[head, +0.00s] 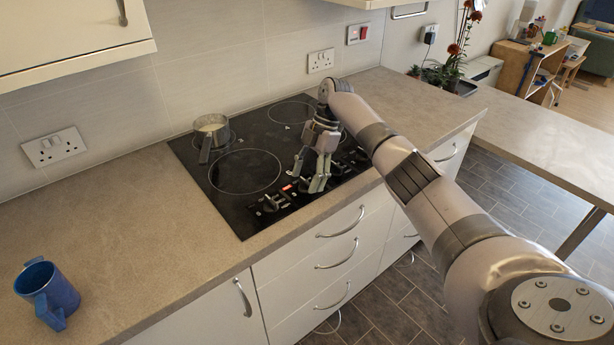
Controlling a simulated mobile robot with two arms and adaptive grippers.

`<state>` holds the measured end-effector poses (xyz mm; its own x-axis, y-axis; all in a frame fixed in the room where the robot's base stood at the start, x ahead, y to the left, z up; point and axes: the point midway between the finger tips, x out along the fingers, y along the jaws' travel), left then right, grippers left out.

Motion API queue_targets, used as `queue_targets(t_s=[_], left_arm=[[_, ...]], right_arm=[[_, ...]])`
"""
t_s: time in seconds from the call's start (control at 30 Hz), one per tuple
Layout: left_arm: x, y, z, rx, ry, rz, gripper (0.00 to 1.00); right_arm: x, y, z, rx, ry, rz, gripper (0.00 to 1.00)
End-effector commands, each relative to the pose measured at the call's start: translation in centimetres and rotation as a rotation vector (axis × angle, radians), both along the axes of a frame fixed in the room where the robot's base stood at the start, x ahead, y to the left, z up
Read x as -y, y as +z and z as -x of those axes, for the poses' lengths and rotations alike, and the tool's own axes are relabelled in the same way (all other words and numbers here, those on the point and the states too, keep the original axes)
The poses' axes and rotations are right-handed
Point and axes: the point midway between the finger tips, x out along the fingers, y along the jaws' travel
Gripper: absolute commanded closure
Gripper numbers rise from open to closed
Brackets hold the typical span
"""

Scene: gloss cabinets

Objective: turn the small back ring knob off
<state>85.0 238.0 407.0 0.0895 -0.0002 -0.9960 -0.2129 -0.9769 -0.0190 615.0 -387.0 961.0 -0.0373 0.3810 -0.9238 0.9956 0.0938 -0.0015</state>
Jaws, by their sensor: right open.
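The black hob (217,192) is set in the worktop, with a row of control knobs along its front edge. A knob (270,203) at the left end of the row shows clearly. A small red light (287,187) glows near it. My right gripper (308,180) is open, pointing down over the knob row, right of the red light. Its fingers hide part of the row, and I cannot tell whether they touch a knob. Which knob serves the small back ring is too small to read. My left gripper is not in view.
A saucepan (211,128) with pale contents stands at the hob's back left, handle towards the front. A blue mug (48,292) stands on the worktop (125,225) at far left. Drawers with bar handles lie below the hob. Wall cabinets (70,35) hang above left.

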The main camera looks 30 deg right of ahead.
Motion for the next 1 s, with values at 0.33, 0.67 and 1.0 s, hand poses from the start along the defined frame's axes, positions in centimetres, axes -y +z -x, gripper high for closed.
queue_targets(t_s=[0.33,0.67,1.0], left_arm=[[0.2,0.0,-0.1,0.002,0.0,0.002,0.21],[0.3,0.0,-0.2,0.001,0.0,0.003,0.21],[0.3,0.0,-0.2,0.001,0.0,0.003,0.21]], right_arm=[[2.5,6.2,-0.4,0.005,-0.002,-0.002,0.42],[4.3,10.5,-0.5,0.002,-0.001,-0.001,0.42],[4.4,10.8,-0.4,0.001,0.001,0.0,0.42]])
